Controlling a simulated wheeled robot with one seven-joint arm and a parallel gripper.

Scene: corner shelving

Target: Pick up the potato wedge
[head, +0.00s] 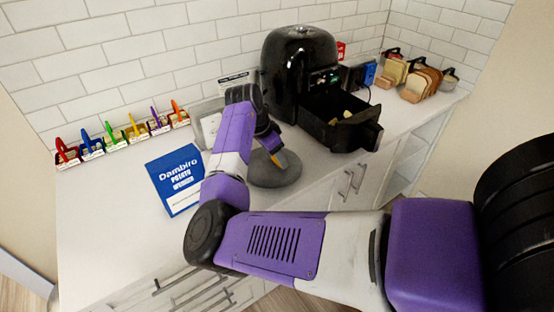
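My gripper (270,143) points down over a round grey dish (274,176) on the counter. A small orange-yellow piece (281,159), which looks like a potato wedge, shows at the fingertips. I cannot tell whether it is held between the fingers or lies on the dish below them. The black air fryer (300,55) stands behind, with its drawer (336,133) pulled out. Small yellowish pieces (347,114) show inside the drawer, partly hidden by its walls.
Several coloured clips or holders (120,133) line the wall at left. Bread slices in racks (420,83) stand at the far right. The counter's front left is clear.

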